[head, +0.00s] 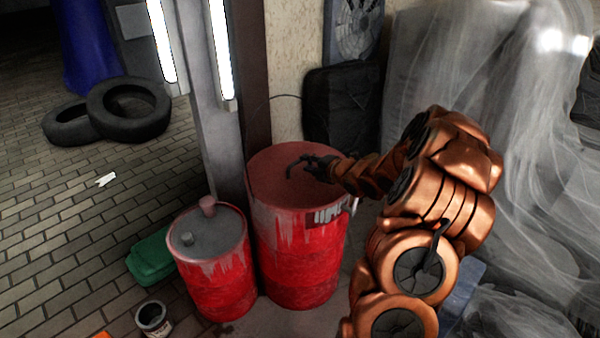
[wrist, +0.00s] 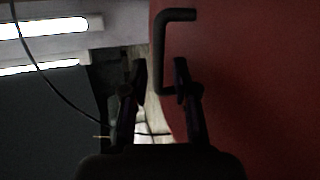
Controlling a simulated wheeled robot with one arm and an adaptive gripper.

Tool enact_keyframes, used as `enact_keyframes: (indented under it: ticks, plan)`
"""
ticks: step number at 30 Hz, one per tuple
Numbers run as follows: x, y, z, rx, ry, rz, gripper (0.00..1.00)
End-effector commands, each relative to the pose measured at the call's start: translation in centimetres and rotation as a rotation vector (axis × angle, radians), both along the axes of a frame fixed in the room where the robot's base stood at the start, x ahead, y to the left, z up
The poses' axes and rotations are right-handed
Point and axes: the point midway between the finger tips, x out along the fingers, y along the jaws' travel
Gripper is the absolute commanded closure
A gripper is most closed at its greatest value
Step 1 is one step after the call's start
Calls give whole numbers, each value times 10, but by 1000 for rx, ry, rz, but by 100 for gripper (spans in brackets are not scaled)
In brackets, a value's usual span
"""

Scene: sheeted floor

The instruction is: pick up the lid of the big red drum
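The big red drum (head: 298,262) stands upright in the middle of the head view. Its dull red lid (head: 285,186) covers the top and carries a dark bent handle (head: 296,163). My gripper (head: 312,164) is over the lid, close to the handle. In the wrist view the lid (wrist: 255,90) fills the right side. The handle (wrist: 160,50) lies in the picture between the two fingertips, nearer the right one. My gripper (wrist: 160,78) is open there, with a gap between its fingers. I cannot tell whether a finger touches the handle.
A smaller red drum (head: 216,280) with a grey top stands just left of the big one. A green container (head: 152,257) and an open can (head: 153,320) are beside it. A pillar (head: 219,130) and a dark panel (head: 340,110) stand behind. Sheeting (head: 480,80) hangs at right.

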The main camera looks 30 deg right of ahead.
Motion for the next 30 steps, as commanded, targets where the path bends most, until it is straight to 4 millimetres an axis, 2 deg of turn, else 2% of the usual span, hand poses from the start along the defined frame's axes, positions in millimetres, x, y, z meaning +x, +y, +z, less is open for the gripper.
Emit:
enact_keyframes:
  ticks: [12, 23, 30]
  plan:
    - [39, 8, -13, 3, 0, 1, 72]
    - [44, 8, -14, 1, 1, 0, 72]
    - [43, 8, -14, 1, 1, 0, 96]
